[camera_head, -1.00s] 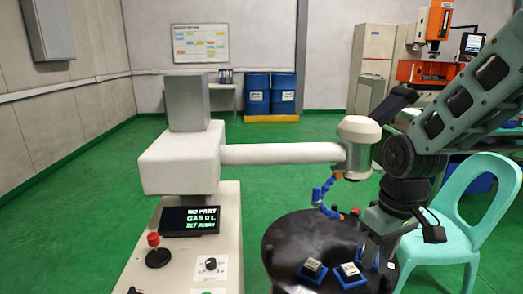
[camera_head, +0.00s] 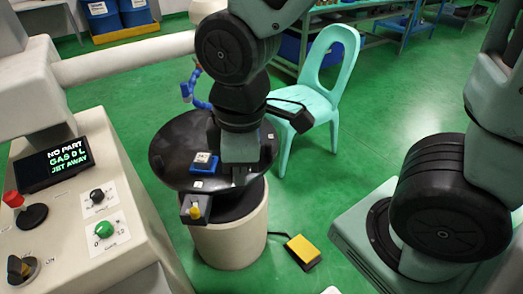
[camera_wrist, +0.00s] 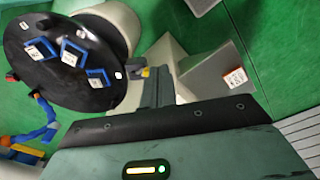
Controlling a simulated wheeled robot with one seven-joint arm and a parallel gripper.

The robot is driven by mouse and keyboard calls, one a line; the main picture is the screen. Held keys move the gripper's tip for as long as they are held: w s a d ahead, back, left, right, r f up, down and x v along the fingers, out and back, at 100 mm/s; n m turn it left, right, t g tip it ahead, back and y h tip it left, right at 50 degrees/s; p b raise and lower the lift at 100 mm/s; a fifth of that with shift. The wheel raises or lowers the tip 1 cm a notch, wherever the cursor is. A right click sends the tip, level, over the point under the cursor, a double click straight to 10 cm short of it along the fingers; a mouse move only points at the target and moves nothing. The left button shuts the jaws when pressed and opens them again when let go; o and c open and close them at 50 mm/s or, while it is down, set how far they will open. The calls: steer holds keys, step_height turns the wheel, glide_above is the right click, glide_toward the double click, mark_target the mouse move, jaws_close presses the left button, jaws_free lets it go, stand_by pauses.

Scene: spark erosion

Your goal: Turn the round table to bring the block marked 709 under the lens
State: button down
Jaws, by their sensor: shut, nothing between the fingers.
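The black round table (camera_head: 170,150) stands on a pale round pedestal, partly hidden behind my arm. One white-topped block in a blue holder (camera_head: 203,163) shows on it. The white lens head (camera_head: 206,8) is at the top edge, partly behind my arm. Contact is unclear.
A control console with a green knob (camera_head: 104,229) and a screen (camera_head: 54,163) reading "NO PART, GAS 0 L, JET AWAY" stands left. A blue jointed nozzle (camera_head: 188,90) is behind the table. A yellow pedal (camera_head: 302,251) lies on the floor; a green chair (camera_head: 318,85) stands behind.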

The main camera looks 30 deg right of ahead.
steer(key=w+d+f+n+t+h+b, duration=0.1)
steer(key=w+d+f+n+b, duration=0.4)
steer(key=w+d+f+n, duration=0.4)
steer(key=n+h+b, duration=0.2)
steer(key=n+b, duration=0.1)
steer(key=n, duration=0.3)
glide_toward(268, 157)
steer(key=s+a+r, duration=0.4)
steer(key=b+x, duration=0.2)
steer(key=x, duration=0.7)
steer(key=shift+d+f, duration=0.15)
steer(key=shift+f, duration=0.05)
steer(key=shift+w+d+f, duration=0.15)
steer(key=shift+w+d, duration=0.7)
steer(key=shift+w, duration=0.05)
steer(key=shift+w+d, duration=0.55)
steer(key=shift+w, duration=0.1)
steer(key=shift+d, duration=0.2)
